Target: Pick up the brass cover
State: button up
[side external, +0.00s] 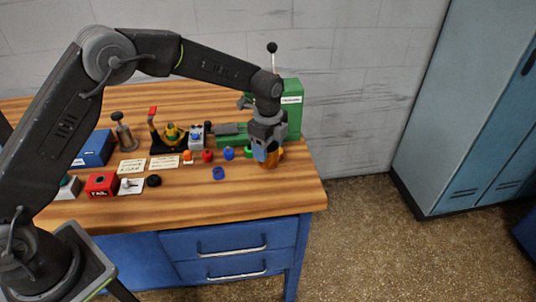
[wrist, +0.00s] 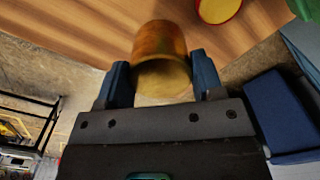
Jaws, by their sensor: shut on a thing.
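The brass cover (side external: 276,157) is an orange-brown cup-like piece near the right end of the wooden bench. In the side view it is partly hidden behind my gripper (side external: 268,160). In the wrist view the brass cover (wrist: 160,45) sits between the two blue fingers of my gripper (wrist: 160,78), with a finger against each side. Its open or hollow-looking end faces the camera. My gripper is shut on it. I cannot tell whether the cover still touches the bench.
A green machine (side external: 292,95) stands just behind my gripper. Small coloured caps, including a red one (side external: 207,156) and a blue one (side external: 229,153), lie to the left. The bench's front right corner (side external: 300,195) is bare.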

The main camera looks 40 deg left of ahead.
jog(key=s+a+r, duration=0.3)
jog(key=a+r, duration=0.4)
jog(key=a, duration=0.4)
jog(key=s+a+n, duration=0.1)
jog(key=a, duration=0.5)
jog(key=s+a+n, duration=0.2)
jog(key=a, duration=0.4)
jog(key=s+a+r+n, duration=0.1)
jog(key=a, duration=0.6)
jog(key=shift+s+a, duration=0.1)
jog(key=shift+s, duration=0.2)
jog(key=shift+s+a+f+n, duration=0.15)
jog(key=shift+a+n, duration=0.15)
jog(key=shift+f, duration=0.95)
jog(key=shift+f, duration=0.4)
jog(key=shift+f, duration=0.35)
jog(key=shift+f, duration=0.35)
jog(key=shift+f, duration=0.4)
jog(key=shift+f, duration=0.4)
